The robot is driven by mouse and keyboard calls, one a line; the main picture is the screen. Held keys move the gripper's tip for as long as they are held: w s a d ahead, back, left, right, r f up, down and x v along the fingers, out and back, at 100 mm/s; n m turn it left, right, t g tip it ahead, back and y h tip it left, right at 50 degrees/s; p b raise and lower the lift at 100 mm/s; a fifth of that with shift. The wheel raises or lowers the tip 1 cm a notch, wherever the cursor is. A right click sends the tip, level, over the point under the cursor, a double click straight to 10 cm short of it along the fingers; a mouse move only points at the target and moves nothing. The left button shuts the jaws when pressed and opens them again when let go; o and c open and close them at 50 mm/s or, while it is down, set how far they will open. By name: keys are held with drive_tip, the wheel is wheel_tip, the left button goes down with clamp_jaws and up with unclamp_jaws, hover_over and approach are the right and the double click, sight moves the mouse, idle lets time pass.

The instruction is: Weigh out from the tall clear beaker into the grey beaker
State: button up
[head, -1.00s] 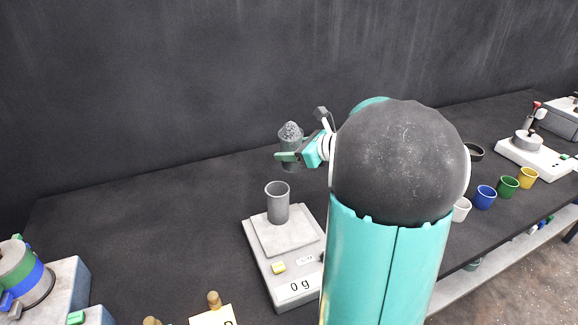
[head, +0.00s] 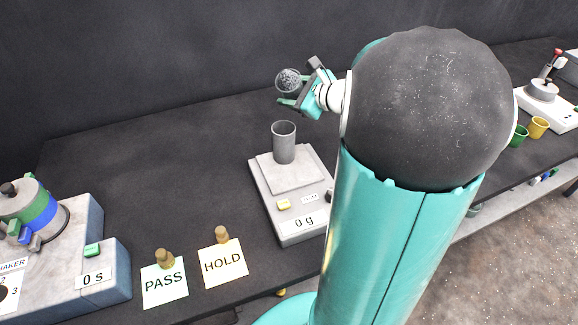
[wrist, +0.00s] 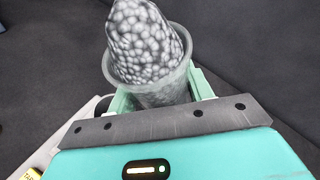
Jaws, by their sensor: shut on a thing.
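The tall clear beaker (wrist: 150,92) is heaped with grey granules (wrist: 145,40) in the wrist view. My gripper (head: 290,101) is shut on it, with its fingers on both sides of the beaker wall. In the head view the beaker (head: 288,82) is held in the air above and behind the grey beaker, apart from it. The grey beaker (head: 284,146) stands upright on the plate of the scale (head: 291,171). The scale display (head: 305,221) reads 0 g. The inside bottom of the grey beaker is hidden.
PASS (head: 165,287) and HOLD (head: 223,263) cards, each with a brown-topped peg, lie at the front. A shaker (head: 60,250) showing 0 s stands at left. Green (head: 519,135) and yellow (head: 538,127) cups stand at right. The table left of the scale is clear.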

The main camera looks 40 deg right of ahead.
idle(0.8)
drive_tip(key=shift+w+d+f+n+h, duration=0.1)
drive_tip(key=shift+f+n+h, duration=0.1)
drive_tip(key=shift+f, duration=0.35)
drive_tip(key=shift+d+f+n+h, duration=0.1)
drive_tip(key=shift+f+n, duration=0.1)
drive_tip(key=shift+f, duration=0.35)
drive_tip(key=shift+n+t, duration=0.3)
drive_tip(key=shift+t, duration=0.1)
drive_tip(key=shift+d+f+h, duration=0.15)
drive_tip(key=shift+f+h, duration=0.15)
drive_tip(key=shift+f, duration=0.25)
drive_tip(key=shift+r+n, duration=0.1)
drive_tip(key=shift+n, duration=0.4)
drive_tip(key=shift+d+t, duration=0.1)
drive_tip(key=shift+t, duration=0.2)
